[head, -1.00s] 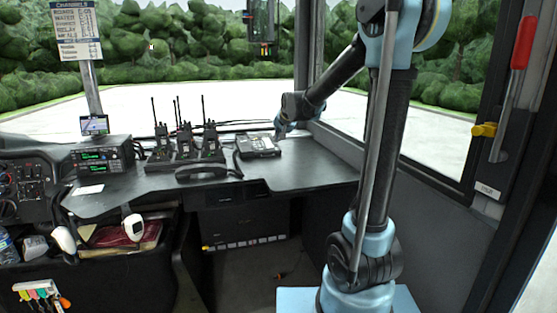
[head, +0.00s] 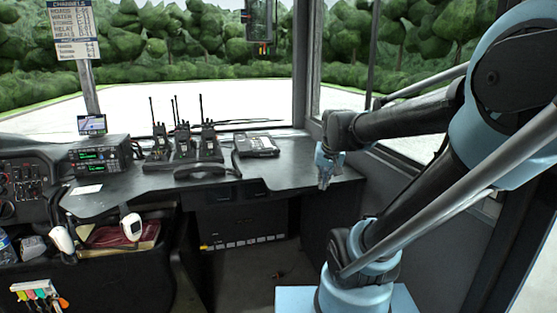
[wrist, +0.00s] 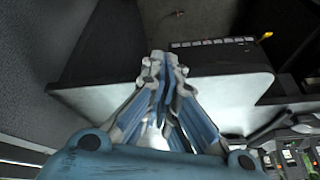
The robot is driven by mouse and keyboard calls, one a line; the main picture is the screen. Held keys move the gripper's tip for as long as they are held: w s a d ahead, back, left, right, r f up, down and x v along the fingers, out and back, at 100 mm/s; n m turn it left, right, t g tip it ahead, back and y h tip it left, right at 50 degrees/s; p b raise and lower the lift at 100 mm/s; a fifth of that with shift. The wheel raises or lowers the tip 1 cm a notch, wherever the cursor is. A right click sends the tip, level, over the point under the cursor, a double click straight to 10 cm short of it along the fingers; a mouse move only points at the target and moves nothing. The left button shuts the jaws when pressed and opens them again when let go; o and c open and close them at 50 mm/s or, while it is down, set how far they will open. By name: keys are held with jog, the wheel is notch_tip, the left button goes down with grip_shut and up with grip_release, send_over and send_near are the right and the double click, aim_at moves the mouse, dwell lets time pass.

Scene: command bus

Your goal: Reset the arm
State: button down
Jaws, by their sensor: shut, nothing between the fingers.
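My gripper (head: 325,182) hangs at the right end of the dark dashboard counter (head: 285,180) in the head view, pointing down. Its blue and grey fingers are closed together with nothing between them. In the wrist view the gripper (wrist: 165,65) shows shut over the pale-looking counter surface (wrist: 228,103). My arm reaches in from the right in the head view, its upper part folded toward the right edge. I cannot tell exactly how far the fingertips are from the counter edge.
On the counter are a desk phone (head: 257,145), a black handset (head: 206,171), several walkie-talkies in a charger (head: 183,152) and a radio unit (head: 100,155). A cubby below left holds a red book (head: 110,237). The windshield post (head: 303,65) stands behind. Floor space lies below the counter.

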jog(key=s+d+f+g, duration=0.1)
jog(key=s+d+f, duration=0.1)
jog(key=s+f, duration=0.2)
jog(key=s+d+f+n+g, duration=0.1)
jog(key=s+f, duration=0.3)
jog(key=s, duration=0.7)
jog(key=shift+s+d+f+g+h, duration=0.2)
jog(key=shift+d+f+g+h, duration=0.1)
jog(key=shift+d+f, duration=0.1)
jog(key=shift+w, duration=0.1)
